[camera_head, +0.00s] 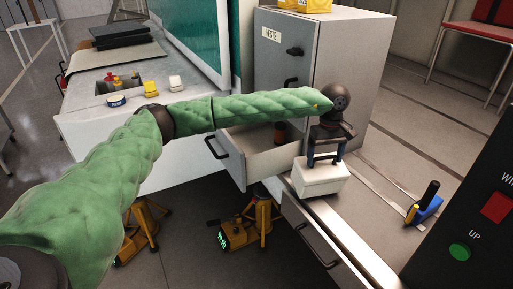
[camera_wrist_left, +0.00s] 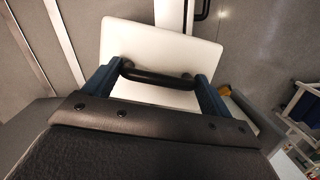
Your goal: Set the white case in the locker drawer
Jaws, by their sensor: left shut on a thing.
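The white case (camera_head: 320,180) hangs below my left gripper (camera_head: 325,158), at the right of the open drawer. In the left wrist view the white case (camera_wrist_left: 150,45) has a dark handle (camera_wrist_left: 157,76) on top. The blue fingers of my left gripper (camera_wrist_left: 157,80) are at the two ends of this handle, shut on it. The locker drawer (camera_head: 262,165) is pulled open below the grey locker (camera_head: 325,60). A dark and red item (camera_head: 280,132) is in its back part. My right gripper is not in view.
A lower drawer front with a handle (camera_head: 318,244) is below the case. A bench (camera_head: 95,125) with small items is at the left. Yellow stands (camera_head: 262,225) are on the floor. A blue and yellow item (camera_head: 425,207) and a dark control panel (camera_head: 475,200) are at the right.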

